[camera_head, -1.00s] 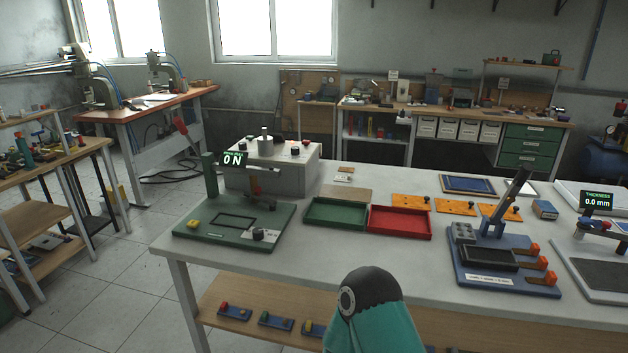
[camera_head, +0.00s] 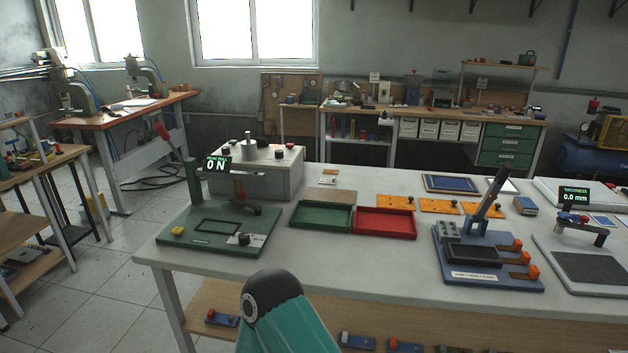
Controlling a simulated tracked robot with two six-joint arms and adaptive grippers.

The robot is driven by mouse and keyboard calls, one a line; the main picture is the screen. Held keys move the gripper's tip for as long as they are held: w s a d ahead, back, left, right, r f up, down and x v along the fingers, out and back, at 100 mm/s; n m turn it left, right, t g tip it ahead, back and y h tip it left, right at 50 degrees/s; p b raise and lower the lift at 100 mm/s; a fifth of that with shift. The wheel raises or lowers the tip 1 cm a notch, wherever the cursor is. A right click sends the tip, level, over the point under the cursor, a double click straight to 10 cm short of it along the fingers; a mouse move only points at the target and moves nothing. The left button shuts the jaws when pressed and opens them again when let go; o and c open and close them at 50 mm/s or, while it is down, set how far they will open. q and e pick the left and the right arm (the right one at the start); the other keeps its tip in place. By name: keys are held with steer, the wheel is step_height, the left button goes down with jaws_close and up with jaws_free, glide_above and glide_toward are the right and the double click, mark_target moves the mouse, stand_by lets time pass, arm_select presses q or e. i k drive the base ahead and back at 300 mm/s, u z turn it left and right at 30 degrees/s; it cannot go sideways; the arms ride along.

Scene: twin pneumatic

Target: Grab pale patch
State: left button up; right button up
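No piece in the head view can be made out with certainty as the pale patch. Small pale pieces (camera_head: 328,180) lie on the workbench (camera_head: 372,262) behind the green tray (camera_head: 322,216); they are too small to identify. The green tray and the red tray (camera_head: 385,223) stand side by side and look empty. A teal part of my own arm shows at the bottom centre, in front of the bench. Neither of my grippers is in view.
A green press fixture (camera_head: 215,232) with a 0 N display stands at the bench's left. A blue lever fixture (camera_head: 486,262) and a thickness gauge (camera_head: 585,260) reading 0.0 mm stand at the right. Orange plates (camera_head: 438,205) lie behind the red tray. The bench's front middle is clear.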

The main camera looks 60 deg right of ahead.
mark_target(322, 181)
steer(key=u, duration=0.05)
steer(key=i, duration=4.9)
steer(key=z, duration=0.6)
steer(key=i, duration=0.2)
steer(key=z, duration=2.3)
steer(key=i, duration=1.05)
steer(key=u, duration=0.05)
